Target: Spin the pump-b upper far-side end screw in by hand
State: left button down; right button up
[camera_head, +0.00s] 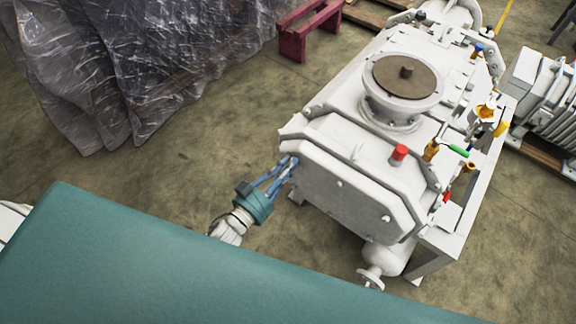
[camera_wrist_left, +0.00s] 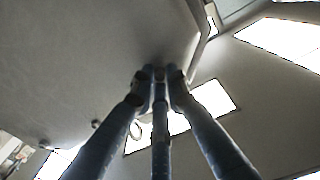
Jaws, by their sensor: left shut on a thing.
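The white pump (camera_head: 355,195) stands in the middle right of the head view, with its flat end cover facing me. My left gripper (camera_head: 292,163) reaches from the lower left to the cover's upper left corner. Its blue fingers are closed together there on the end screw, which they mostly hide. In the left wrist view the fingertips (camera_wrist_left: 160,76) meet at the edge of the grey end cover (camera_wrist_left: 95,50). How deep the screw sits cannot be seen. My right gripper is not in view.
A round brown-topped flange (camera_head: 408,76) and a red cap (camera_head: 398,154) sit on the pump. Valves with coloured handles (camera_head: 458,151) line its right side. A plastic-wrapped load (camera_head: 130,65) stands at the back left, near a dark red stand (camera_head: 308,30). Floor between is clear.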

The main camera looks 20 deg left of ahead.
pick_arm(q)
jog(key=shift+s+f+m, duration=0.1)
jog(key=shift+f+m, duration=0.2)
jog(key=m+b, duration=0.8)
jog(key=m, duration=1.1)
jog(key=shift+a, duration=0.2)
jog(key=shift+m, duration=0.5)
jog(key=c, duration=1.7)
grip_release()
jog(key=shift+a+r, duration=0.1)
jog(key=shift+r, duration=0.1)
